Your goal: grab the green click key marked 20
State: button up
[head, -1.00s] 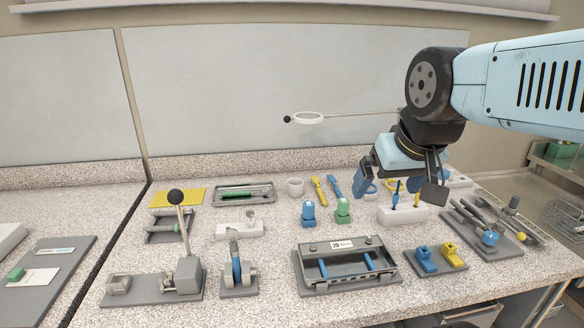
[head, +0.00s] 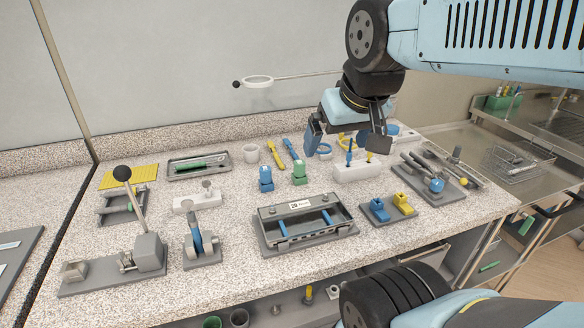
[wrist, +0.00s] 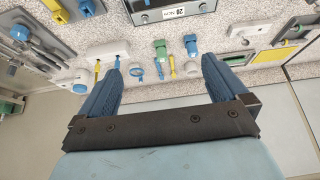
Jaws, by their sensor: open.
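A green upright key-like piece (head: 300,172) stands on the speckled bench beside a similar blue one (head: 265,178). I cannot read a number on the green piece. In the wrist view the green piece (wrist: 160,50) shows beyond and between the fingers, with the blue one (wrist: 190,45) to its right. A second green object, a slim rod (head: 192,166), lies in a metal tray; no marking is legible on it. My gripper (head: 346,142) is open and empty above the back of the bench, to the right of the upright green piece and apart from it. Its spread fingers show in the wrist view (wrist: 162,64).
A labelled grey fixture (head: 262,238) stands in front. A white block (head: 357,173) with blue and yellow pegs is right of the green piece. Yellow (head: 274,155) and blue (head: 291,149) tools lie behind.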

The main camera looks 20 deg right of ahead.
jog(key=shift+w+r, duration=0.1)
jog(key=shift+w, duration=0.2)
jog(key=shift+c, duration=1.4)
jog(key=w+g, duration=0.1)
jog(key=w, duration=0.2)
jog(key=w+m+g, duration=0.1)
jog(key=w, duration=0.3)
jog(key=w+g, duration=0.1)
jog(key=w, duration=0.3)
jog(key=shift+w+d+f+m, duration=0.25)
jog(key=shift+f+m, duration=0.05)
jog(key=shift+f, duration=0.1)
jog(key=c, duration=0.3)
jog(key=m+g, duration=0.1)
jog(key=g, duration=0.2)
send_over(300, 163)
notch_tip(300, 163, down, 6)
jog(key=shift+c, duration=0.2)
notch_tip(300, 163, down, 13)
jog(key=shift+f, duration=0.2)
